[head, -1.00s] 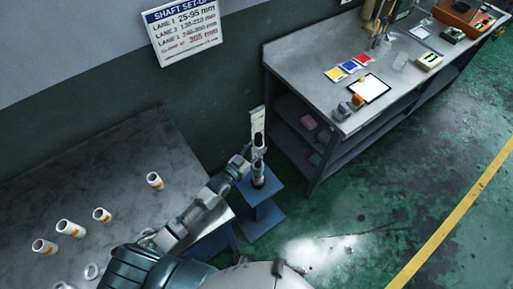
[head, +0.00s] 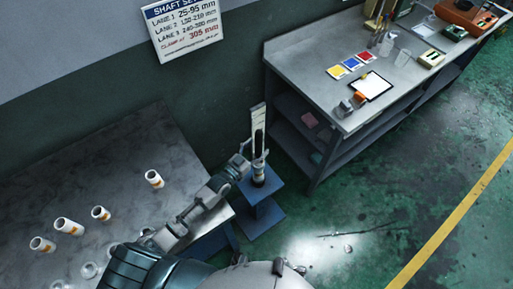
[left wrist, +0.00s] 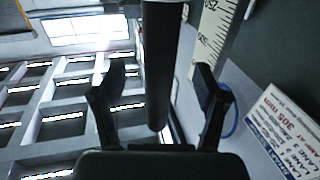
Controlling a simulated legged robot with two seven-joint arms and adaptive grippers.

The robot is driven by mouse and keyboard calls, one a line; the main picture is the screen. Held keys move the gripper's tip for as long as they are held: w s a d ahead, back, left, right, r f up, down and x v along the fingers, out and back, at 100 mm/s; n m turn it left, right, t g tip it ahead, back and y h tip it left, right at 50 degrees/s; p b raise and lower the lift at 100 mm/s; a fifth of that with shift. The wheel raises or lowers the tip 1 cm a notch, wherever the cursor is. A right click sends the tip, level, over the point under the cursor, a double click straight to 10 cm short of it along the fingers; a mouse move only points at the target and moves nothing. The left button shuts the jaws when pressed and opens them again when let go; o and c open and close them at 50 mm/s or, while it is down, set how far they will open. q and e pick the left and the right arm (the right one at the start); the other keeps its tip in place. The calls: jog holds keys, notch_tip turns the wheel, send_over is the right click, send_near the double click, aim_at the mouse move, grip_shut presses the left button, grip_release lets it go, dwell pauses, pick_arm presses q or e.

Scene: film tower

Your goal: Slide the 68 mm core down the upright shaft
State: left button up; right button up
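The upright dark shaft (head: 258,143) stands on a blue stand (head: 262,190), with a white scale (head: 257,117) behind it. A pale core (head: 258,169) sits low around the shaft; its size marking is too small to read. My left gripper (head: 257,157) is around the shaft above that core. In the left wrist view, the open left gripper (left wrist: 158,82) has one finger on each side of the bare black shaft (left wrist: 160,60), with gaps showing and no core between them. The scale also shows there (left wrist: 212,40). My right gripper is not in view.
Several white cores with orange bands stand on the grey table (head: 130,140) at left, the nearest to the shaft being one core (head: 154,180). Pale rings (head: 88,270) lie near its front. A workbench (head: 300,50) stands right of the stand. A sign (head: 183,30) hangs on the wall.

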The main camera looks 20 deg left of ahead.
pick_arm(q)
jog(key=shift+s, duration=0.1)
jog(key=v, duration=0.7)
jog(key=shift+a, duration=0.2)
jog(key=shift+s+f, duration=0.1)
dwell(0.5)
